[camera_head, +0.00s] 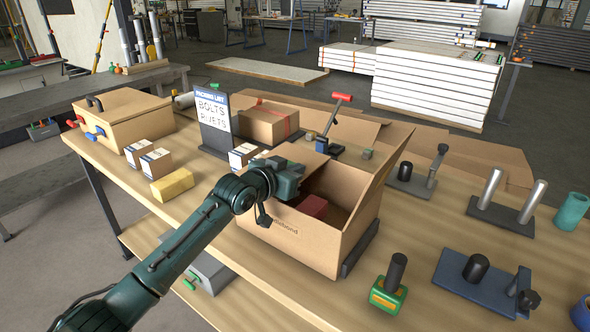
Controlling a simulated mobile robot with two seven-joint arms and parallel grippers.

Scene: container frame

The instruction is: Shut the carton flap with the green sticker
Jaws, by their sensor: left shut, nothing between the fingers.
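The open brown carton (300,236) stands in the middle of the workbench, with a dark red item (312,207) inside. Its right flap (378,180) stands up and leans outward. I cannot make out a green sticker on any flap that shows. My left gripper (290,180) is at the carton's left rim, shut and empty. It hides that rim and part of the opening; whether it touches the carton I cannot tell. My right gripper is out of view.
A sign board (213,122), a strapped carton (268,122) and a yellow block (172,184) are left of and behind the carton. A green-based tool (388,294), a blue fixture (470,282) and a two-post stand (505,206) stand to its right. Bare bench lies in front.

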